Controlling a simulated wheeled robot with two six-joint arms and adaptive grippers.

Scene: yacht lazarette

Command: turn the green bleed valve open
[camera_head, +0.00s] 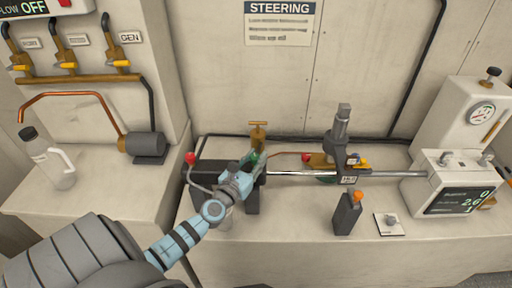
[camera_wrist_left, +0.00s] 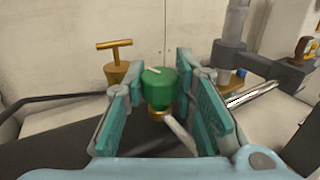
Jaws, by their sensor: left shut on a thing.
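The green bleed valve (camera_wrist_left: 160,88) is a round green knob with a pale mark on its top and a brass base. In the wrist view it stands upright between the two teal finger pads of my left gripper (camera_wrist_left: 158,105). In the head view my left gripper (camera_head: 250,165) is at the left end of the steering cylinder, shut on the valve, and only a bit of green (camera_head: 256,157) shows there. A grey lever or pipe runs from below the valve toward the lower right in the wrist view. My right gripper is out of view.
A brass T-handle (camera_head: 258,134) stands just behind the valve.

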